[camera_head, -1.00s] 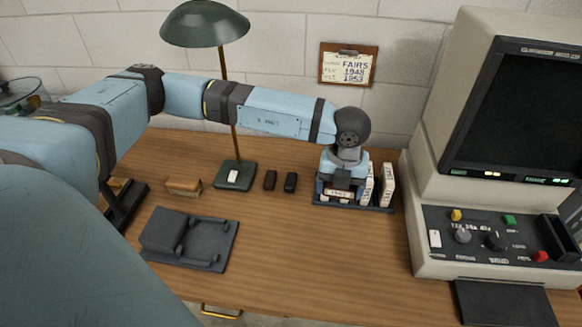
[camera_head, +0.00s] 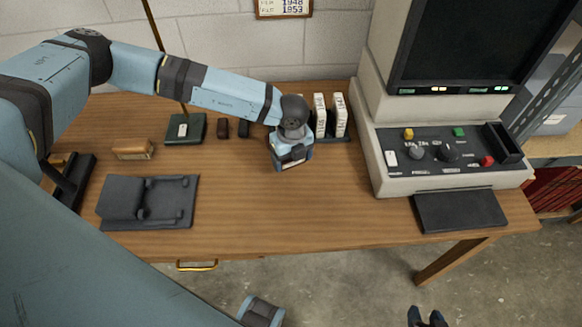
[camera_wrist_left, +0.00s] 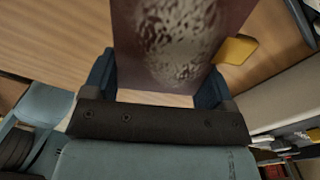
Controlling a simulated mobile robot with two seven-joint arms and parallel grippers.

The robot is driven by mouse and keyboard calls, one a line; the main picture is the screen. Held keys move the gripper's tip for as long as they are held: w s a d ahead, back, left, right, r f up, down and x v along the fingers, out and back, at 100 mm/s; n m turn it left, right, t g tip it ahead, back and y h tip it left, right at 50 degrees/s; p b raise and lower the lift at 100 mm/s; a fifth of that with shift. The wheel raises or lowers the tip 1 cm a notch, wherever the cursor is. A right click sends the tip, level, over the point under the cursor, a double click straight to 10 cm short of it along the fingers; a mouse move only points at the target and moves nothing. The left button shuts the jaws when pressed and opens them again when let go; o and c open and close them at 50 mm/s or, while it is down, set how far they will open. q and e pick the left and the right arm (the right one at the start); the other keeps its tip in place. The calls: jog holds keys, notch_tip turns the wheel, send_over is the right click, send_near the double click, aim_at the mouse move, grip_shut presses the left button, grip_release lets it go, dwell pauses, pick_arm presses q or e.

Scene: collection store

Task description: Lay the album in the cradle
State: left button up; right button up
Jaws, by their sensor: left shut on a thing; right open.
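My left gripper (camera_head: 291,157) is shut on the album (camera_head: 293,165), of which only a small pale edge shows below the fingers in the head view. In the left wrist view the album (camera_wrist_left: 180,40) has a mottled grey face with a brown border and stands between the two dark blue fingers. It is in front of the rack, to the right of the cradle. The cradle (camera_head: 122,196), dark grey with a raised block at its left and small posts, lies empty on the desk's left part. My right gripper (camera_head: 426,319) is open at the bottom edge, only its fingertips showing.
The rack (camera_head: 347,139) holds pale upright volumes (camera_head: 339,115). A large reader (camera_head: 385,170) stands at the right. A brown brush-like block (camera_head: 133,149), the lamp base (camera_head: 186,128) and two small dark items (camera_head: 223,128) are behind the cradle. The desk middle (camera_head: 245,205) is clear.

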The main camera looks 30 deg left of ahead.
aim_at(292, 176)
pick_arm(q)
jog(key=shift+f, duration=2.7)
jog(key=shift+f, duration=0.15)
jog(key=o, duration=1)
jog(key=shift+c, duration=0.2)
